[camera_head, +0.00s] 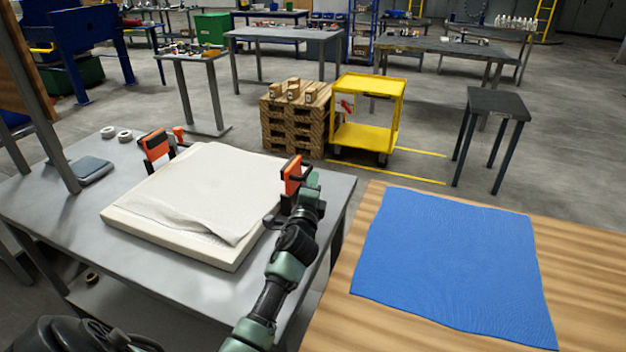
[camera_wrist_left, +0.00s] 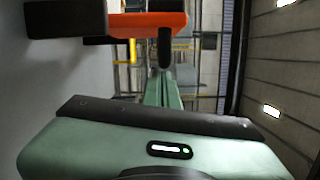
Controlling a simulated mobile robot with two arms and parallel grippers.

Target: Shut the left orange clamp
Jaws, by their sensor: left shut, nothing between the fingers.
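The left orange clamp (camera_head: 155,147) stands at the back left edge of the white filter stack (camera_head: 205,185), with its orange part tilted up. A second orange clamp (camera_head: 292,175) stands at the right edge of the stack. My left gripper (camera_head: 312,180) is shut and empty, right beside this second clamp. It partly hides the clamp's base, and I cannot tell whether they touch. In the left wrist view an orange and black clamp part (camera_wrist_left: 148,22) is close, just above the gripper (camera_wrist_left: 165,62). My right gripper is not in view.
The grey table (camera_head: 50,215) carries the stack, two tape rolls and a dark flat item (camera_head: 88,170) at left. A wooden table (camera_head: 590,265) with a blue cloth (camera_head: 450,255) is at right. A narrow gap separates the tables.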

